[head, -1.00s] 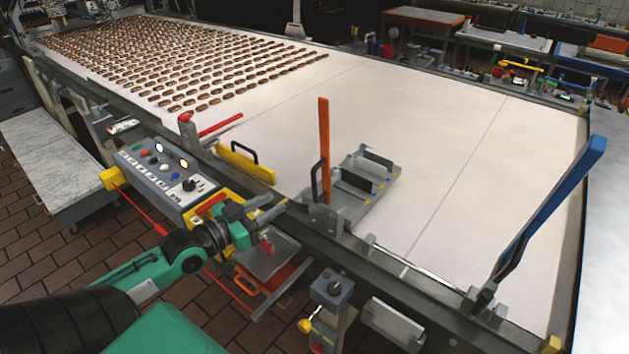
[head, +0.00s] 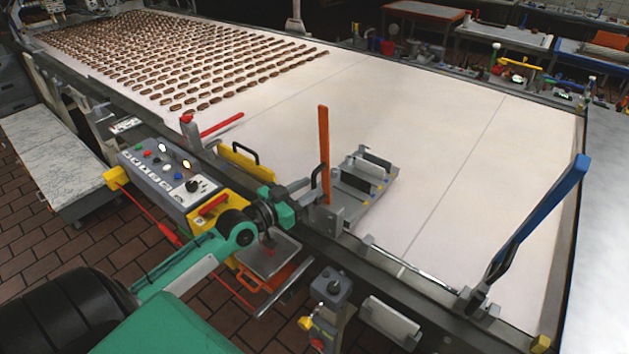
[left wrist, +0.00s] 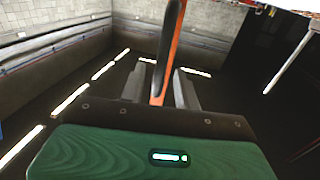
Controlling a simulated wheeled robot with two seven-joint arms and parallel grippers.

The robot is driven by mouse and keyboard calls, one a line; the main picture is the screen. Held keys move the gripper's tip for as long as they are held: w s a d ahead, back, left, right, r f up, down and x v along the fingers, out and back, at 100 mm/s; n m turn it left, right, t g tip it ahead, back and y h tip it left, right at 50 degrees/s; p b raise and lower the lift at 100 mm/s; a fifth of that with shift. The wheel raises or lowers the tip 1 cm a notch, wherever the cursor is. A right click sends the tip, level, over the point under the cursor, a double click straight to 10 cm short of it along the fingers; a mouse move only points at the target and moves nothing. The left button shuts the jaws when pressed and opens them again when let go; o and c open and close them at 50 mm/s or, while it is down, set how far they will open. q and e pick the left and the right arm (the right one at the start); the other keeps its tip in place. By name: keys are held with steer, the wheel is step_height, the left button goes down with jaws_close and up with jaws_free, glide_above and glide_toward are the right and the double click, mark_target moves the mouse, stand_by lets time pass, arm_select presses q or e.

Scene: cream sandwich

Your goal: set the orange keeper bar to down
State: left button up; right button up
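The orange keeper bar (head: 323,140) stands upright on a grey bracket (head: 326,218) at the near edge of the white belt. My left gripper (head: 312,188) is at the bar's lower part, coming from the left. In the left wrist view the orange bar (left wrist: 168,50) rises between the two spread fingers (left wrist: 160,88), with gaps showing beside it. The fingers look open and not closed on it. The bar's lowest part is partly hidden by the gripper in the head view. My right gripper is not in view.
A blue lever (head: 540,215) leans up at the right. A grey fixture with black handles (head: 366,178) lies on the belt just behind the bar. A yellow block with a black handle (head: 245,162) and a control panel (head: 165,180) are to the left. The belt's middle is clear.

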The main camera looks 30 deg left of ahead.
arm_select(q)
steer(key=shift+p+x, duration=0.3)
steer(key=shift+x, duration=1.05)
steer(key=shift+c, duration=0.4)
jaws_close()
